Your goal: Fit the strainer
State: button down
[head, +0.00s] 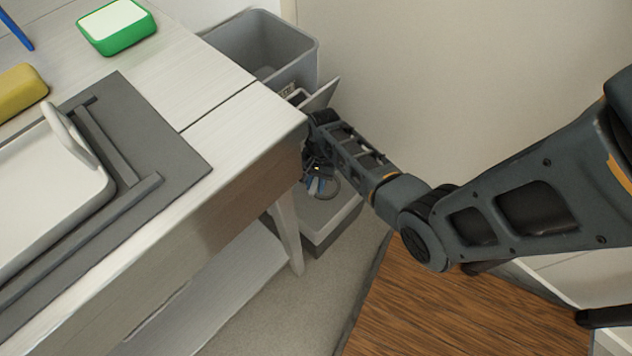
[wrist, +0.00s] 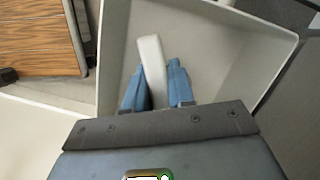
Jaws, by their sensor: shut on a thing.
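My gripper (head: 321,186) is low beside the right end of the table in the head view, mostly hidden by my own wrist. In the wrist view its blue fingers (wrist: 156,85) are shut on a pale bar-like piece (wrist: 151,60), which sticks out past the fingertips. I cannot tell if this piece is part of the strainer. The fingers and the piece are over or inside a pale open box (wrist: 225,55). The box also shows below my gripper in the head view (head: 328,212). No strainer mesh can be made out.
The pale table (head: 235,135) is left of my arm. It carries a grey mat (head: 170,150) with rails, a white tray (head: 75,180) with a raised handle, a green-and-white block (head: 117,27) and a yellow block (head: 20,90). A grey bin (head: 300,60) stands behind the table.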

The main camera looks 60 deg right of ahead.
jog(key=shift+f, duration=0.2)
jog(key=shift+d+b+x, duration=0.2)
jog(key=shift+b+x, duration=0.45)
jog(key=shift+x, duration=0.15)
jog(key=shift+d+b+x, duration=0.15)
jog(key=shift+b+x, duration=0.45)
jog(key=shift+x, duration=0.2)
jog(key=shift+d+b+x, duration=0.2)
jog(key=shift+b+x, duration=0.45)
jog(key=shift+x, duration=0.15)
jog(key=shift+w+f, duration=0.15)
jog(key=shift+f, duration=0.2)
jog(key=shift+d+b+x, duration=0.2)
jog(key=shift+b+x, duration=0.5)
jog(key=shift+x, duration=0.15)
jog(key=shift+d+b+x, duration=0.2)
jog(key=shift+b+x, duration=0.5)
jog(key=shift+x, duration=0.1)
jog(key=shift+f, duration=0.2)
jog(key=shift+d+b+x, duration=0.2)
jog(key=shift+b+x, duration=0.45)
jog(key=shift+x, duration=0.15)
jog(key=shift+d+b+x, duration=0.15)
jog(key=shift+b+x, duration=0.5)
jog(key=shift+x, duration=0.15)
jog(key=shift+w+f, duration=0.1)
jog(key=shift+f, duration=0.1)
jog(key=c, duration=0.9)
grip_release()
jog(key=shift+r, duration=0.1)
